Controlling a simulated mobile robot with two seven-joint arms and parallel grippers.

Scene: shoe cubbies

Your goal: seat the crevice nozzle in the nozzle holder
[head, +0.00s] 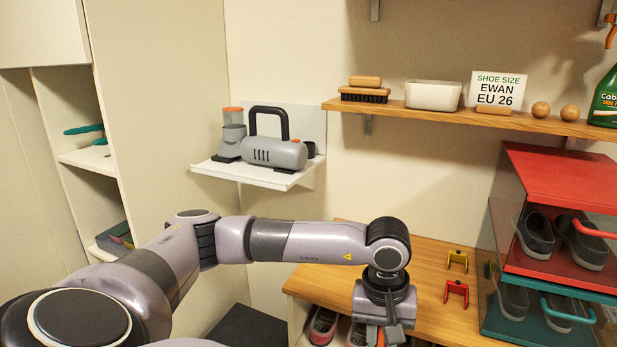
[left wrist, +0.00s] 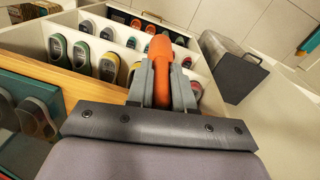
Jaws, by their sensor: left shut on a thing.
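My left gripper (head: 382,335) hangs over the front of the wooden bench, pointing down. In the left wrist view its two grey fingers (left wrist: 162,85) are shut on an orange, tapered piece (left wrist: 160,48), which I take to be the crevice nozzle. Its far end is hidden by the gripper in the head view. A yellow U-shaped clip (head: 457,259) and a red U-shaped clip (head: 456,290) stand on the bench to the right of the gripper. Both look empty. I cannot tell which one, if either, is the nozzle holder. My right gripper is out of view.
A grey handheld vacuum (head: 275,152) sits on a white wall shelf (head: 257,174). Shoe boxes, red (head: 560,165) and teal (head: 500,325), stand at the bench's right. A wooden shelf (head: 450,115) runs above. Shoes fill cubbies (left wrist: 115,40) below the bench.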

